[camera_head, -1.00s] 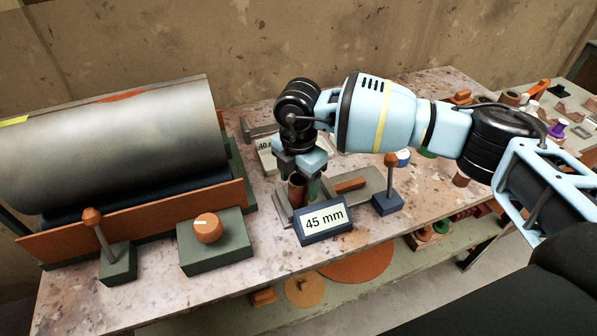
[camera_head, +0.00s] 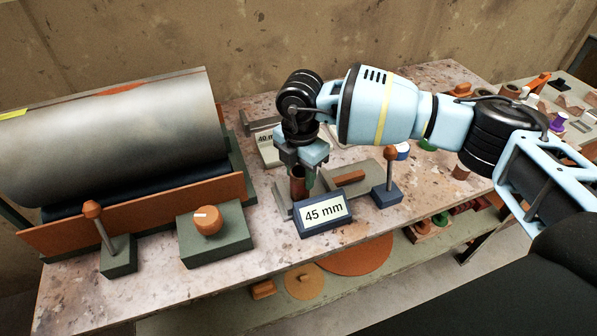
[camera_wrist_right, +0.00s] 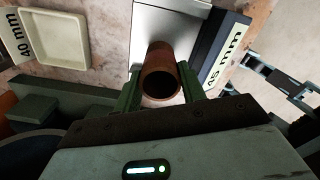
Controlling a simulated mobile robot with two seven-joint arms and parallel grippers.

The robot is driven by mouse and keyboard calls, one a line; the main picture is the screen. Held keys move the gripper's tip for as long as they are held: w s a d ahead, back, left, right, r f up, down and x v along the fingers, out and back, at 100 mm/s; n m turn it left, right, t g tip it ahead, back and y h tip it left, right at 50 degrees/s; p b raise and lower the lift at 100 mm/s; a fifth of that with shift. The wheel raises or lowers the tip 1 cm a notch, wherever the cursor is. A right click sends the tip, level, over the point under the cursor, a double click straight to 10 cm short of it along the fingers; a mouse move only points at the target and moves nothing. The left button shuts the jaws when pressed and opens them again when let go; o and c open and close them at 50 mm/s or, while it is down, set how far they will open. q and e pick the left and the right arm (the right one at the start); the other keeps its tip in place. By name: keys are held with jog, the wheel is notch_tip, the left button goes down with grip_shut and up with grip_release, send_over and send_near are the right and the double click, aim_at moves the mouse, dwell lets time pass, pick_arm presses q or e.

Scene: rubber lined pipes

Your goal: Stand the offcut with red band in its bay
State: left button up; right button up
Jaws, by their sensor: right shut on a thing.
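My right gripper (camera_head: 304,172) points down behind the blue 45 mm label (camera_head: 325,211). It is shut on a reddish-brown pipe offcut (camera_head: 297,188), which looks upright. In the right wrist view the offcut's round open end (camera_wrist_right: 160,82) sits between the two green fingers of my right gripper (camera_wrist_right: 162,92). I cannot make out a red band on it. A grey metal fixture (camera_head: 283,205) lies by the offcut, and its pale plate shows in the wrist view (camera_wrist_right: 165,22). I cannot tell whether the offcut's lower end touches it. My left gripper is out of view.
A large grey roller (camera_head: 110,140) with an orange board (camera_head: 140,215) fills the left. An orange knob on a green block (camera_head: 207,220) stands in front. A lever on a blue base (camera_head: 388,198) is right of the label. A cream 40 mm tray (camera_wrist_right: 62,38) is close by.

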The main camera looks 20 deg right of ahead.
jog(key=shift+d, duration=1)
jog(key=o, duration=1.3)
jog(key=shift+c, duration=0.2)
notch_tip(320, 180, up, 6)
jog(key=shift+r, duration=0.95)
